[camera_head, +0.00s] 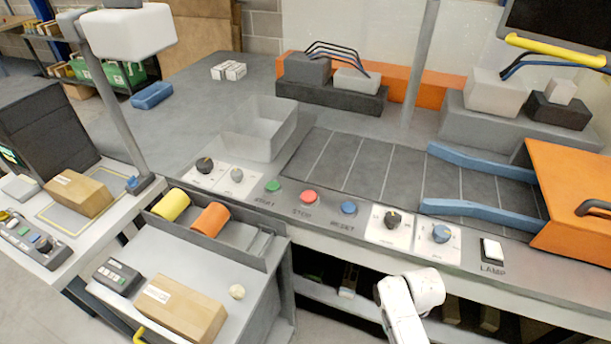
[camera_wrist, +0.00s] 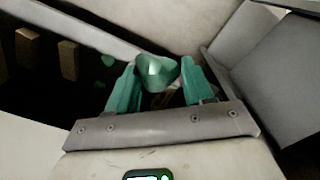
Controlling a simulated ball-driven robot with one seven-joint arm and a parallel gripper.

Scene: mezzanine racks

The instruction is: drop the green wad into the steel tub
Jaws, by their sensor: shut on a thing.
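The green wad (camera_wrist: 156,72) shows in the wrist view as a crumpled, pale-highlighted lump between the tips of my gripper (camera_wrist: 157,84). The two green fingers stand either side of it, and my gripper is shut on it. Neither the wad nor my gripper's fingers can be made out in the head view, where only part of my white arm shows at the bottom right. A grey open tub (camera_head: 245,148), which looks like the steel tub, stands on the worktop left of centre in the head view, behind the knobs. My gripper is not over it.
The worktop's front edge carries knobs, a green button (camera_head: 273,186), a red button (camera_head: 309,196) and a lamp switch (camera_head: 492,250). Blue rails (camera_head: 485,165) and an orange housing (camera_head: 575,205) stand at right. A cart with a cardboard box (camera_head: 180,308) is at lower left.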

